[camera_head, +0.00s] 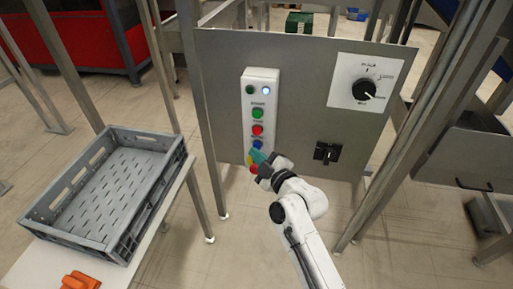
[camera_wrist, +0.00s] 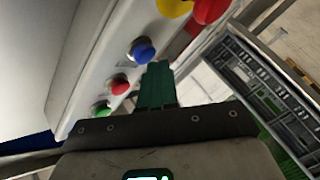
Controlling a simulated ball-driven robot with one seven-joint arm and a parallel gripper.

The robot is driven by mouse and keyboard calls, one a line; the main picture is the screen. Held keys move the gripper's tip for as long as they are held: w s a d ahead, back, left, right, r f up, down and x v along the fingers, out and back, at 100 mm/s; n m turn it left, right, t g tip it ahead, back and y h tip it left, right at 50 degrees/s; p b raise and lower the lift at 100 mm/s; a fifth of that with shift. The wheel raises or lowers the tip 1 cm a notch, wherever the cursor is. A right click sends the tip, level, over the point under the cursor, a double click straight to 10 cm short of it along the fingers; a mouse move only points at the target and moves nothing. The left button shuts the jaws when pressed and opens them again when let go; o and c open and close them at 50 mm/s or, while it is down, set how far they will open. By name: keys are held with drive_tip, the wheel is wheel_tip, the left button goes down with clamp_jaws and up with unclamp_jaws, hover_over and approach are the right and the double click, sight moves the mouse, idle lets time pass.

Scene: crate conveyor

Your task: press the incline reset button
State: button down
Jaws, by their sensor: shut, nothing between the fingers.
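A white button box (camera_head: 261,103) is mounted on a grey panel. It carries a green button (camera_head: 257,113), a red button (camera_head: 257,130), a blue button (camera_head: 257,145), and a yellow button and another red one low down, partly hidden by my gripper. The labels are too small to read, so I cannot tell which is the incline reset. My gripper (camera_head: 259,156) is shut and empty, its green fingertips just below the blue button. In the wrist view the fingertips (camera_wrist: 158,68) are close beside the blue button (camera_wrist: 142,50); contact is unclear.
The grey panel (camera_head: 225,65) also holds a dial (camera_head: 364,89) and a black switch (camera_head: 326,153) to the right. A grey crate (camera_head: 70,237) stands on a table at the left, with an orange object (camera_head: 80,281) in front. Metal posts flank the panel.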

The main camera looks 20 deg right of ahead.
drive_tip(key=shift+w+d+b, duration=0.25)
drive_tip(key=shift+w+b, duration=0.1)
drive_tip(key=shift+b, duration=0.2)
idle(0.6)
drive_tip(key=shift+s+a, duration=0.1)
idle(0.3)
drive_tip(key=shift+s+a+p, duration=0.35)
drive_tip(key=shift+s, duration=0.25)
drive_tip(key=shift+a, duration=0.1)
drive_tip(key=shift+s+a+p, duration=0.7)
drive_tip(key=shift+s+p, duration=0.1)
drive_tip(key=shift+s, duration=0.25)
drive_tip(key=shift+s+a+p, duration=0.7)
drive_tip(key=shift+s+p, duration=0.1)
drive_tip(key=shift+s, duration=0.2)
